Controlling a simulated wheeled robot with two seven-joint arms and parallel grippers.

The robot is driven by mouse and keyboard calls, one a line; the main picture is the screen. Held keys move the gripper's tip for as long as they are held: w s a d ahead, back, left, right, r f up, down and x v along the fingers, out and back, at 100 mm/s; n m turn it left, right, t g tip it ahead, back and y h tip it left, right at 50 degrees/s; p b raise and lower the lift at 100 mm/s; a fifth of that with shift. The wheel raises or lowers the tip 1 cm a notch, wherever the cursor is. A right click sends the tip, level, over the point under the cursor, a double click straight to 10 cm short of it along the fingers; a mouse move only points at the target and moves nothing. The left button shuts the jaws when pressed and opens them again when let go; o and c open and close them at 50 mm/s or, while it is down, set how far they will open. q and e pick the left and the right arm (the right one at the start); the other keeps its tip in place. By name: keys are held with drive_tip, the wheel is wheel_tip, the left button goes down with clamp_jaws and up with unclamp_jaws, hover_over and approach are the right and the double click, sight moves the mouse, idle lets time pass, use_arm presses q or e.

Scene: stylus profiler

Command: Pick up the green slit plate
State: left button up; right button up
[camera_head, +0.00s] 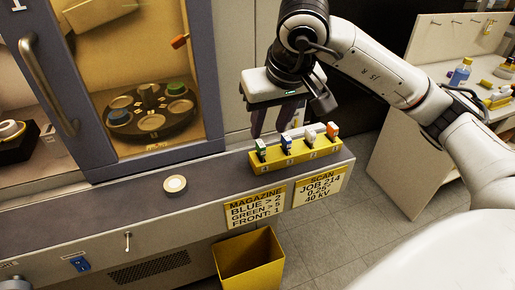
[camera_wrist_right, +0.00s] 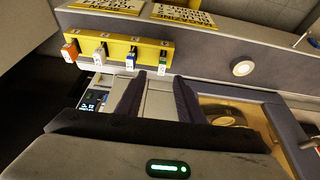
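The green slit plate (camera_head: 261,147) stands upright at the left end of a yellow rack (camera_head: 295,157) on the counter ledge. It also shows in the right wrist view (camera_wrist_right: 162,69), just beyond the gap between my fingers. My right gripper (camera_head: 269,126) points down just behind the rack's left end, fingers apart and nothing between them. In the wrist view its two dark fingers (camera_wrist_right: 158,97) are clearly spread. My left gripper is in neither view.
A blue plate (camera_head: 286,142), a white plate (camera_head: 310,137) and an orange plate (camera_head: 332,131) stand in the same rack, to the right. A round cream disc (camera_head: 174,184) lies on the ledge. A yellow bin (camera_head: 248,262) stands below. A cabinet holds a dark carousel (camera_head: 150,112).

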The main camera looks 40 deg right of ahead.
sight(261, 143)
drive_tip(key=x, duration=0.3)
drive_tip(key=shift+f, duration=0.25)
drive_tip(key=shift+w+p+x, duration=0.15)
drive_tip(key=shift+p+x, duration=0.1)
drive_tip(key=shift+x, duration=1.15)
drive_tip(key=shift+w+p+x, duration=0.1)
drive_tip(key=shift+p+x, duration=0.15)
drive_tip(key=shift+x, duration=1.1)
drive_tip(key=shift+a+r, duration=0.1)
drive_tip(key=shift+a, duration=0.05)
clamp_jaws()
